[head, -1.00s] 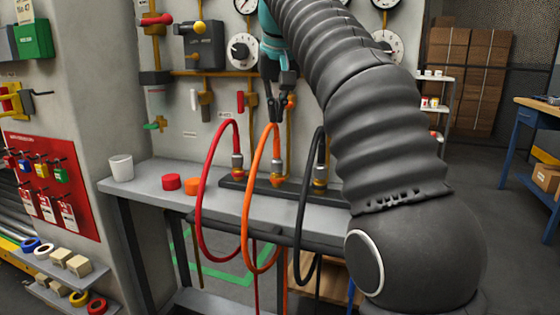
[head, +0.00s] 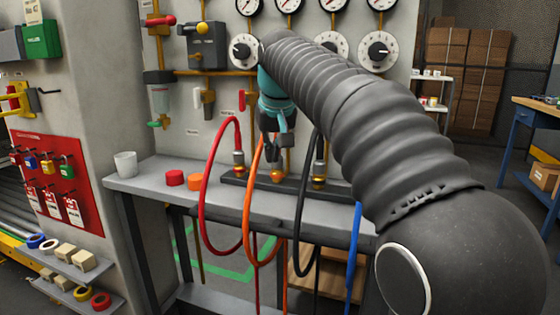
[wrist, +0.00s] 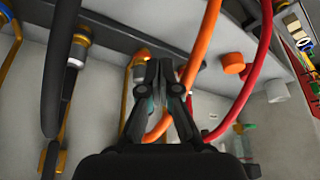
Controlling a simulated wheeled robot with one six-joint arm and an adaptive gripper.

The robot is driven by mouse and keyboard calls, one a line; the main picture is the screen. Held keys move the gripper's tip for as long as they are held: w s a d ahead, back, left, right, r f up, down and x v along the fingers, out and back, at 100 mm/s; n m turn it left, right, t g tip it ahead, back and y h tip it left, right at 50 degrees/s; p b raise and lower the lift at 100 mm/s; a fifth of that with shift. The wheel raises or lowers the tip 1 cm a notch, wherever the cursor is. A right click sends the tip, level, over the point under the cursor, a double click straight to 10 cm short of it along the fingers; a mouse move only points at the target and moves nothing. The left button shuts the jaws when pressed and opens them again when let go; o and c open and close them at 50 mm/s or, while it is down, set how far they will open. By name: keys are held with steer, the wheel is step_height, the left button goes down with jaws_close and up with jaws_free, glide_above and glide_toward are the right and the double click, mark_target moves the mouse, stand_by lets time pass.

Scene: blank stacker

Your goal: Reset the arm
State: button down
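My gripper (head: 272,157) hangs in front of the panel, above the hose bench and close to the upper end of the orange hose. In the wrist view its two fingertips (wrist: 160,66) are together or nearly so, with nothing visible between them. The orange hose (head: 247,205) loops from its brass fitting (head: 278,174); in the wrist view the hose (wrist: 200,50) passes beside and behind the fingers. Whether gripper and hose touch cannot be told. My arm crosses the head view from lower right and covers part of the panel.
A red hose (head: 203,200) hangs left of the gripper and a black hose (head: 299,235) right. A blue hose (head: 352,265) hangs further right. Red (head: 174,178) and orange (head: 197,183) caps and a white cup (head: 125,164) stand on the bench (head: 150,188). Gauges line the panel above.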

steer(key=s+d+f+m, duration=0.1)
steer(key=s+d+f, duration=0.4)
steer(key=s, duration=0.5)
steer(key=s+d+f+m, duration=0.1)
steer(key=s+d+f, duration=0.5)
steer(key=s+f, duration=0.4)
steer(key=s+d+f+m+h, duration=0.1)
steer(key=s+d+f, duration=0.5)
steer(key=s, duration=0.5)
steer(key=shift+d+f+t, duration=0.25)
steer(key=shift+f+t, duration=0.15)
steer(key=shift+f, duration=0.4)
steer(key=shift+s, duration=0.1)
